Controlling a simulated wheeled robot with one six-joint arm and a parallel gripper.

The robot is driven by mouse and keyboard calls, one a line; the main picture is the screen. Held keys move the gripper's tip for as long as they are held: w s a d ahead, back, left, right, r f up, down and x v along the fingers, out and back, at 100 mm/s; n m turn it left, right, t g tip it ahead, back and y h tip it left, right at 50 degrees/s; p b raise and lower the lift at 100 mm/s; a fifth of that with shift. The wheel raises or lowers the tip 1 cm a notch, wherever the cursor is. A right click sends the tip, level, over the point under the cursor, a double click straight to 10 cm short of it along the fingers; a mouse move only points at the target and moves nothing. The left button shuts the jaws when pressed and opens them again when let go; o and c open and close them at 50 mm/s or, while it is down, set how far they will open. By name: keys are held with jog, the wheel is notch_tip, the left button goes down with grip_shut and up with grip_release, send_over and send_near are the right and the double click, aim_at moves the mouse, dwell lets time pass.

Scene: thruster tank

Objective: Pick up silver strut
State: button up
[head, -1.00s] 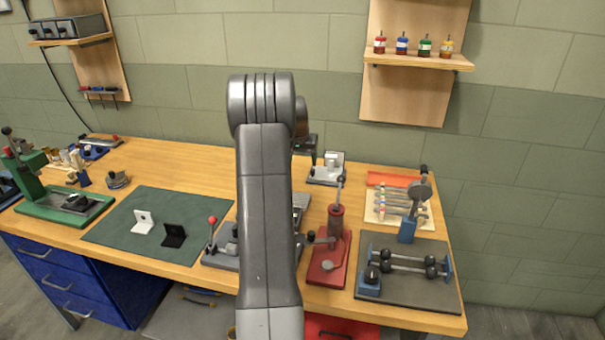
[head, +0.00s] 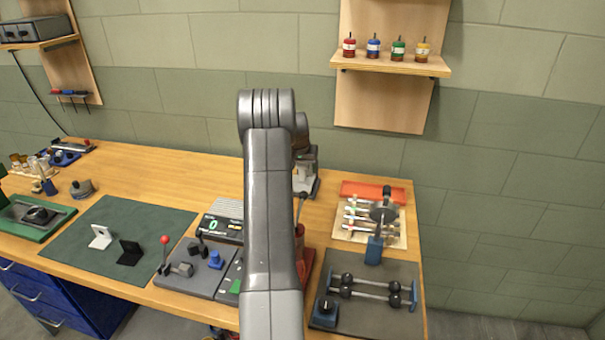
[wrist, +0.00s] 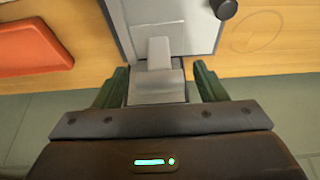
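Several slim silvery struts with coloured bands (head: 362,218) lie side by side on a pale wooden board at the right of the bench in the head view. I cannot tell which one is the silver strut; a dark round gauge-like head on a blue stand partly covers them. None shows in the wrist view. My gripper (wrist: 162,80) has its two green fingers apart, with nothing gripped. A pale grey block on a grey plate (wrist: 190,28) shows between and beyond them. In the head view the fingers are hidden behind my arm.
An orange-red tray (head: 372,192) lies behind the struts; it also shows at left in the wrist view (wrist: 32,47). A dark mat (head: 385,325) with black-knobbed rods is in front. A red press (head: 307,258) stands partly behind my arm.

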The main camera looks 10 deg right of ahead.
jog(key=c, duration=1)
